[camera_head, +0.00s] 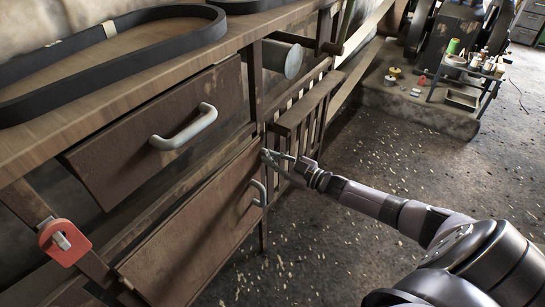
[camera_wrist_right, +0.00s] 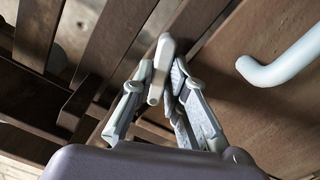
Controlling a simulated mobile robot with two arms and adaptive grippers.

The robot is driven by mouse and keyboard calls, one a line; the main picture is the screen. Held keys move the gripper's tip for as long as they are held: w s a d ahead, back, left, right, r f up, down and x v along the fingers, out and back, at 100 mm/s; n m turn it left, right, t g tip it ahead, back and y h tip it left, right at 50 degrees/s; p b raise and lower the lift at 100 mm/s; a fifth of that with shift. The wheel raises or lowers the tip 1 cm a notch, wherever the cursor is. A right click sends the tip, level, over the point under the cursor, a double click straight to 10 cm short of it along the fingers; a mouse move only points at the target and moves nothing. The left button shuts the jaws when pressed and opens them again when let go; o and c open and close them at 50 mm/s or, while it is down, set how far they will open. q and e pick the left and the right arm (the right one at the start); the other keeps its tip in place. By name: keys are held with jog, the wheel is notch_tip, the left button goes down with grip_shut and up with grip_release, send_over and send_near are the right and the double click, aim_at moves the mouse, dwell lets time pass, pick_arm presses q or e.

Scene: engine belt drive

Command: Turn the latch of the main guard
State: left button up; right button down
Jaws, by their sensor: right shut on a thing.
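My right gripper (camera_head: 281,160) reaches in from the lower right, beside the edge of the slatted brown guard (camera_head: 303,108). In the right wrist view its fingers (camera_wrist_right: 157,84) are closed around a pale grey bar-shaped latch (camera_wrist_right: 166,50). The latch stands at the border between the slats (camera_wrist_right: 90,45) and the brown cabinet door. In the head view the latch is small and mostly hidden by the fingers. My left gripper is out of view.
A cabinet door with a curved grey handle (camera_head: 260,192) is close to my right gripper; the handle also shows in the wrist view (camera_wrist_right: 285,62). Above it is a drawer with a handle (camera_head: 184,128). Black belts (camera_head: 110,60) lie on the bench top.

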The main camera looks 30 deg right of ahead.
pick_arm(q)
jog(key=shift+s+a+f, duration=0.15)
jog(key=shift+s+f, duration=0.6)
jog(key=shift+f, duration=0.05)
pick_arm(e)
jog(key=m, duration=0.4)
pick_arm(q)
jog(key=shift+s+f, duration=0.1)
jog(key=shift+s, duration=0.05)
pick_arm(e)
jog(key=shift+m, duration=0.3)
jog(key=c, duration=1.6)
grip_release()
jog(key=shift+s, duration=0.15)
jog(key=v, duration=1.1)
jog(key=shift+s+d, duration=0.2)
jog(key=shift+s, duration=0.15)
jog(key=shift+f, duration=0.1)
